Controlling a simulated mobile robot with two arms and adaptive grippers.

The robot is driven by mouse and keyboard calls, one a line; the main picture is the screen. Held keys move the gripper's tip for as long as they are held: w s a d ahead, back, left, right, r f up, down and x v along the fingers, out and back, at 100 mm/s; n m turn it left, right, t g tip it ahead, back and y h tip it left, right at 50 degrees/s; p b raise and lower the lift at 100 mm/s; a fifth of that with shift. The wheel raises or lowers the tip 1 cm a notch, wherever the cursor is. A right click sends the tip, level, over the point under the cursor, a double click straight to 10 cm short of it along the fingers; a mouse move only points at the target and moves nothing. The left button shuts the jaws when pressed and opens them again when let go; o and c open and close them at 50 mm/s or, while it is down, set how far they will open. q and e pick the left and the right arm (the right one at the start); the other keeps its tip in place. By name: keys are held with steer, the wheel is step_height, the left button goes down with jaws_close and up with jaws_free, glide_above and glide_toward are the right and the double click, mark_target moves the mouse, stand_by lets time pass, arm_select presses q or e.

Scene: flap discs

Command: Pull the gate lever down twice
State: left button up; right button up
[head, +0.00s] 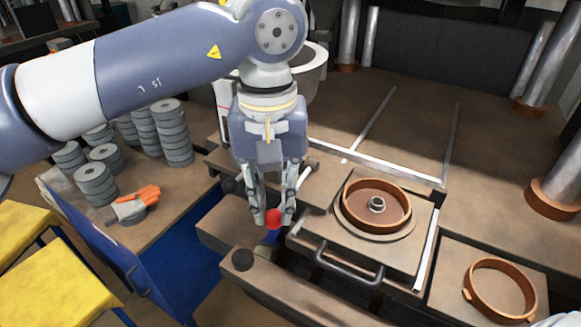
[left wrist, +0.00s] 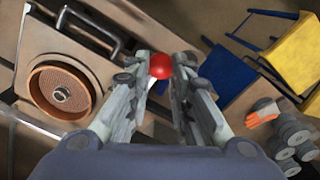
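The gate lever shows as a red ball knob (head: 274,219) at the front of the brown press bench; its shaft is hidden. My left gripper (head: 273,216) points down over it, its two fingers closed in on either side of the knob. In the left wrist view the red knob (left wrist: 160,66) fills the gap between the fingertips (left wrist: 163,64), and both appear to touch it.
Right of the lever stand a metal handle (head: 348,264) and a round orange-rimmed mould (head: 377,204). Another orange ring (head: 499,289) lies at lower right. Stacks of grey discs (head: 172,133) and a glove (head: 134,204) lie on the left bench. Yellow stools (head: 55,275) stand at lower left.

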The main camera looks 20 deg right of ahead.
arm_select(q)
steer(key=shift+r+p, duration=2.65)
steer(key=shift+r, duration=1.05)
steer(key=shift+f, duration=0.2)
steer(key=shift+f+b, duration=1.95)
steer(key=shift+f, duration=0.5)
steer(key=shift+d+f+b, duration=0.1)
steer(key=shift+f+b, duration=1.75)
steer(key=shift+f, duration=0.65)
steer(key=shift+r, duration=0.25)
step_height(320, 180, up, 10)
steer(key=p, duration=0.7)
steer(key=shift+p, duration=0.4)
